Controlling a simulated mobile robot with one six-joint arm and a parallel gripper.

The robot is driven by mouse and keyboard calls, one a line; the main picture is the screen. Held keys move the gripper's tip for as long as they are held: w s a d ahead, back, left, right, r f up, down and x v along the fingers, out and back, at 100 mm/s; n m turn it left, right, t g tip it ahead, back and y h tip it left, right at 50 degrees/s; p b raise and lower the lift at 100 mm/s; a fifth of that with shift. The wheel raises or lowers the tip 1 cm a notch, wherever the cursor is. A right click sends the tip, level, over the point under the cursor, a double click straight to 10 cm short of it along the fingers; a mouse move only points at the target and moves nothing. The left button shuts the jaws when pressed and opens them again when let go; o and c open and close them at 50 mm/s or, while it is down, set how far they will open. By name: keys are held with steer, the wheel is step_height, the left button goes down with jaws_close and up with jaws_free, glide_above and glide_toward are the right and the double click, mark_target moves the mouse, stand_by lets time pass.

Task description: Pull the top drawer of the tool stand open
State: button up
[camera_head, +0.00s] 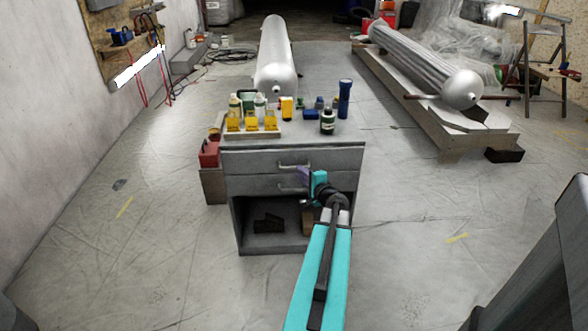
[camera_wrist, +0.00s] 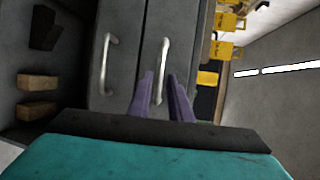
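The grey tool stand (camera_head: 292,143) stands in front of me. Its top drawer (camera_head: 250,160) looks closed and has a metal bar handle (camera_head: 294,167). A second drawer with its own handle (camera_head: 290,187) sits below it. My gripper (camera_head: 303,174) is in front of the drawer fronts. In the wrist view, which is turned sideways, the purple fingers of my gripper (camera_wrist: 160,76) are apart, one on each side of the top drawer's handle (camera_wrist: 162,62). The lower handle (camera_wrist: 106,65) is left of the fingers. I cannot tell whether the fingers touch the handle.
An open shelf below holds dark and wooden blocks (camera_wrist: 38,82). A red box (camera_head: 209,154) is at the left side.

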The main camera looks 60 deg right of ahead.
steer(key=shift+x, duration=3.15)
jaws_close()
steer(key=shift+a, duration=0.15)
